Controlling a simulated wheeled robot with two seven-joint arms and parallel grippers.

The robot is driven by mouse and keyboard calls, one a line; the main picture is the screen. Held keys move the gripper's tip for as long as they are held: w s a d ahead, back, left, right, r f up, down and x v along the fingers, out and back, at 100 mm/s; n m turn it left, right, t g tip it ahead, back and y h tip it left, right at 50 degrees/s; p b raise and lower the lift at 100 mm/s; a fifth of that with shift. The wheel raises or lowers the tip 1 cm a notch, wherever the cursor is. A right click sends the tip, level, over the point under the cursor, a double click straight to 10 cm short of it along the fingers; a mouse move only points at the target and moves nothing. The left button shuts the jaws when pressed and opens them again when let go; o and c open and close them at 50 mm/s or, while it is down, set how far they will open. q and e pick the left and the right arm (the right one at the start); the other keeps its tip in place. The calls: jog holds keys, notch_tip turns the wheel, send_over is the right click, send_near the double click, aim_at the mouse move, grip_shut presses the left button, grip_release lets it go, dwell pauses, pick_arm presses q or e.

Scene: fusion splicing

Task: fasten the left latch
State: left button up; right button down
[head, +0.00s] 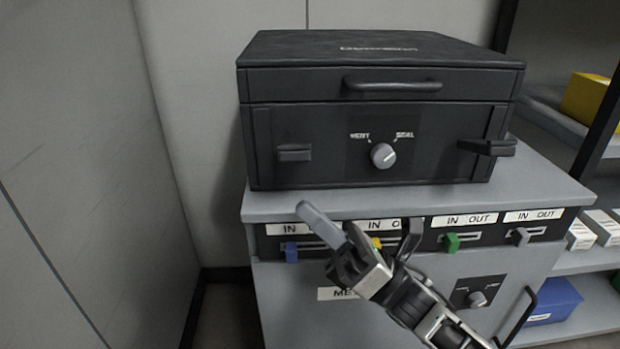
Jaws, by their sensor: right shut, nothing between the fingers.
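The left latch (294,152) is a dark tab on the front of a black case (280,120), below the lid seam at the left. It looks flat against the front. The right latch (487,147) is a similar tab that sticks out from the front at the right. The lid (380,50), with a bar handle, is down on the case. My right gripper (319,221) is shut and empty. It shows below the left latch, in front of the cabinet's slider row, apart from the latch. My left gripper is out of view.
The case stands on a grey cabinet (350,203) with several coloured sliders, a lower knob (477,298) and a black handle (520,312). A round knob (383,155) is between the latches. Walls are at the left and behind. Shelves with boxes stand at the right.

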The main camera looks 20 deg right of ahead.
aim_at(286, 162)
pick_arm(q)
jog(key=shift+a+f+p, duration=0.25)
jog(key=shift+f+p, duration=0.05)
pick_arm(e)
jog(key=r, duration=0.1)
jog(key=w+r, duration=0.1)
jog(key=r, duration=0.2)
jog(key=shift+w+a+r, duration=0.1)
jog(key=shift+w+r, duration=0.1)
jog(key=shift+w, duration=0.15)
